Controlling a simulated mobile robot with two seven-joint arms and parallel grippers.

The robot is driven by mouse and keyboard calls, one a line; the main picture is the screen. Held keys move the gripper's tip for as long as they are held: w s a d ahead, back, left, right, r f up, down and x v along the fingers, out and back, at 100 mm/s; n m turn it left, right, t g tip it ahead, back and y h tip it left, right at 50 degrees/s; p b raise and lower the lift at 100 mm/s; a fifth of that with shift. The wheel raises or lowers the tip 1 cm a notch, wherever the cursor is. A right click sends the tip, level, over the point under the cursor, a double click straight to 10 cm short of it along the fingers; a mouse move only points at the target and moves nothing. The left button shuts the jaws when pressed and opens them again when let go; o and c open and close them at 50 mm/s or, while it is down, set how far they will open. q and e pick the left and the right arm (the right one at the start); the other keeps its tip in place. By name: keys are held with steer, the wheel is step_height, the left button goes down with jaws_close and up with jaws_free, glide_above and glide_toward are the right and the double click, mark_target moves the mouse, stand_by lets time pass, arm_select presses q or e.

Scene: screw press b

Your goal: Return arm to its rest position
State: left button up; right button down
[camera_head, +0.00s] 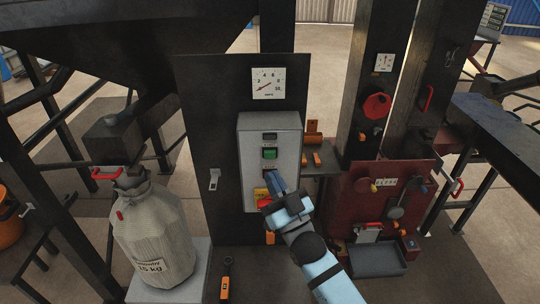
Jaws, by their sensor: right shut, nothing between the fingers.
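My right arm reaches up from the bottom of the head view, right of the middle. My right gripper (275,183) is shut and empty. Its fingertips are in front of the lower part of a grey control box (284,131) and hide part of it; I cannot tell whether they touch it. The box has a green button (269,154), and a red button (264,203) shows just below and left of the gripper. My left gripper is not in view.
A dark panel (222,114) with a gauge (268,83) stands behind the box. A full sack (154,225) stands at the left on a pale block. A red machine (354,198) with a grey tray (377,260) stands at the right. Open floor (497,235) shows at the far right.

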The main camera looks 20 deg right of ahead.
steer(key=s+d+f+g+h+p, duration=0.1)
steer(key=s+f+g, duration=0.5)
steer(key=s+f, duration=0.5)
steer(key=s+d+f+g+h+p, duration=0.2)
steer(key=s+f+g, duration=0.5)
steer(key=s+f, duration=0.4)
step_height(320, 180, down, 6)
steer(key=shift+s+f, duration=0.1)
steer(key=shift+s, duration=0.2)
steer(key=shift+d, duration=0.1)
